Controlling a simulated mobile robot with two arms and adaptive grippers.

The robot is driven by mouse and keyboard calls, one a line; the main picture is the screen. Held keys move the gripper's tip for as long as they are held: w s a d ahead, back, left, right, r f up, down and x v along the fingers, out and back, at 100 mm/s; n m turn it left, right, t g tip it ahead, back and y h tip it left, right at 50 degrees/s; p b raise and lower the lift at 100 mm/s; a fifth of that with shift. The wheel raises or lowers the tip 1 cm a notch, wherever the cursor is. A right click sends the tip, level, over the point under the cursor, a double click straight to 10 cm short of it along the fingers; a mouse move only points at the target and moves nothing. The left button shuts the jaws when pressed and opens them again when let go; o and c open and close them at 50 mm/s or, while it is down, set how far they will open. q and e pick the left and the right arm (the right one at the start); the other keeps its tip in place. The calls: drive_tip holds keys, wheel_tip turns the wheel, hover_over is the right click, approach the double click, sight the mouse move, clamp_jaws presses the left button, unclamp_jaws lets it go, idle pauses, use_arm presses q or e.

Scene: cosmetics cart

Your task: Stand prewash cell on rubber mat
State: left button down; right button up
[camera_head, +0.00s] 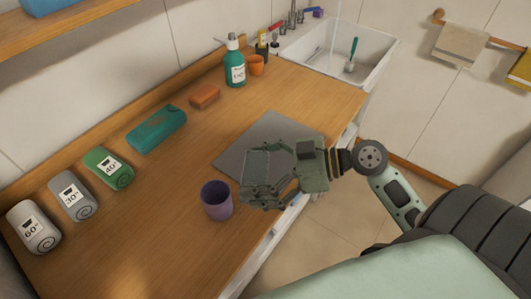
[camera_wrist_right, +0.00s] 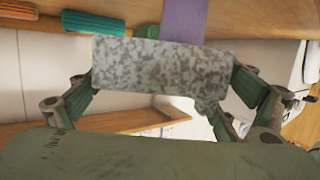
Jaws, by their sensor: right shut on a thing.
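My right gripper (camera_head: 262,178) is over the near edge of the flat grey rubber mat (camera_head: 236,157) on the wooden counter. It is shut on a mottled grey-white block, which I take to be the prewash cell (camera_wrist_right: 160,65); in the right wrist view the block spans between the fingers. In the head view the fingers mostly hide the block, and I cannot tell whether it touches the mat. My left gripper is not in view.
A purple cup (camera_head: 217,201) stands close by my right gripper. Rolled towels (camera_head: 73,196), a teal case (camera_head: 156,131), an orange bar (camera_head: 205,97), a teal pump bottle (camera_head: 235,66) and an orange cup (camera_head: 256,66) line the back. A white sink (camera_head: 372,72) is at the far end.

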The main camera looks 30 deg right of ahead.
sight(265, 154)
drive_tip(key=shift+m+t+h, duration=0.5)
drive_tip(key=shift+m+h, duration=0.1)
drive_tip(key=shift+m, duration=0.1)
drive_tip(key=w+d, duration=0.2)
drive_tip(key=w+d+f, duration=0.1)
drive_tip(key=w+d, duration=0.1)
drive_tip(key=d, duration=0.1)
drive_tip(key=shift+b, duration=0.3)
drive_tip(key=w+d+r+m+t+h+b, duration=0.1)
drive_tip(key=w+d+r+m+t+h, duration=0.15)
drive_tip(key=w+d, duration=0.5)
drive_tip(key=w+d+r+m+t+h+b, duration=0.1)
drive_tip(key=w+d+m+h, duration=0.2)
drive_tip(key=d, duration=0.8)
drive_tip(key=shift+n+t, duration=0.25)
drive_tip(key=a+f+p, duration=0.2)
drive_tip(key=a, duration=0.1)
drive_tip(key=s+a+f+p, duration=0.1)
drive_tip(key=a+f, duration=0.1)
drive_tip(key=a, duration=0.2)
drive_tip(key=a+f+p, duration=0.2)
drive_tip(key=a+f, duration=0.1)
drive_tip(key=shift+s+a+p, duration=0.25)
drive_tip(key=shift+a+p, duration=0.05)
drive_tip(key=shift+a, duration=0.05)
wheel_tip(265, 154, down, 4)
drive_tip(key=shift+f, duration=0.1)
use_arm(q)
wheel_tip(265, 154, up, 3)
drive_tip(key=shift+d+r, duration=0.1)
